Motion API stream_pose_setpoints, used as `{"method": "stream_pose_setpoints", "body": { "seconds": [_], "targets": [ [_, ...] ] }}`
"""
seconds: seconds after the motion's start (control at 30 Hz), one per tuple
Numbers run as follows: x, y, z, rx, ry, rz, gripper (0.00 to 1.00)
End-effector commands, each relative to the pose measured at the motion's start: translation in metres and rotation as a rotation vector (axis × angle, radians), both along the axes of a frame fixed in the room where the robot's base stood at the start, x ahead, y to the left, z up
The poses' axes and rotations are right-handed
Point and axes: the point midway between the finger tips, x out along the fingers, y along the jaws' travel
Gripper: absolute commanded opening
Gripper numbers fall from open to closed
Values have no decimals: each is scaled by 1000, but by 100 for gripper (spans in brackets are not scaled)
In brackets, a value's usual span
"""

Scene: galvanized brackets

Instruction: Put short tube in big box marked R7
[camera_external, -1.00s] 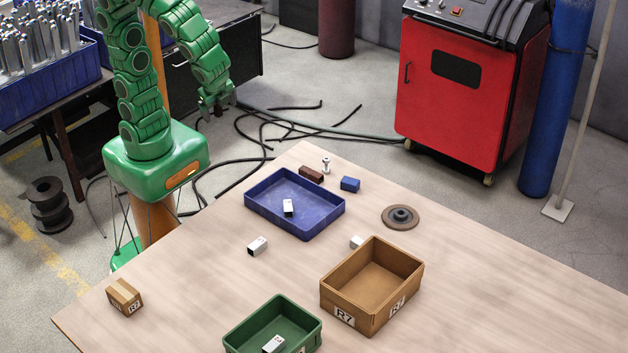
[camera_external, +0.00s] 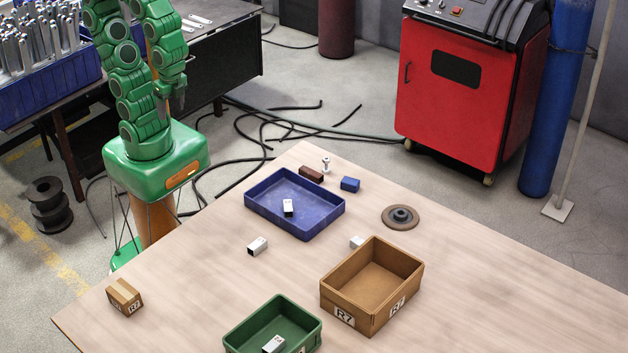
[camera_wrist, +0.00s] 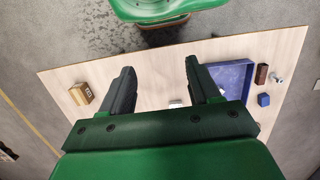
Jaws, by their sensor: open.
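The big open cardboard box marked R7 (camera_external: 392,310) stands on the table at the right. Several similar short pale square tubes are in view: one on bare table (camera_external: 257,246), one in the blue tray (camera_external: 288,207), one in the green tray (camera_external: 273,344), and one partly hidden behind the big box (camera_external: 356,242). I cannot tell their lengths apart. My gripper (camera_external: 171,106) is open and empty, off the table by my base. In the wrist view its fingers (camera_wrist: 160,70) are spread, with a pale tube (camera_wrist: 176,103) partly visible beyond them.
A small closed R7 box (camera_external: 125,297) sits at the table's left. The blue tray (camera_external: 322,218) and green tray (camera_external: 245,332) flank the middle. A brown block (camera_external: 311,173), blue block (camera_external: 350,184), small bolt-like piece (camera_external: 326,164) and disc (camera_external: 400,216) lie at the back.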

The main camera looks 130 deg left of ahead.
Motion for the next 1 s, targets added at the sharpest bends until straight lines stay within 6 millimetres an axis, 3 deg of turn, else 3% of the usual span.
{"method": "stream_pose_setpoints", "body": {
  "seconds": [0.3,0.47,1.0],
  "targets": [
    [1,-1,1,-3,-5,-4,62],
    [17,0,3,-6,-4,-6,62],
    [138,17,9,-13,-29,-22,62]
  ]
}}
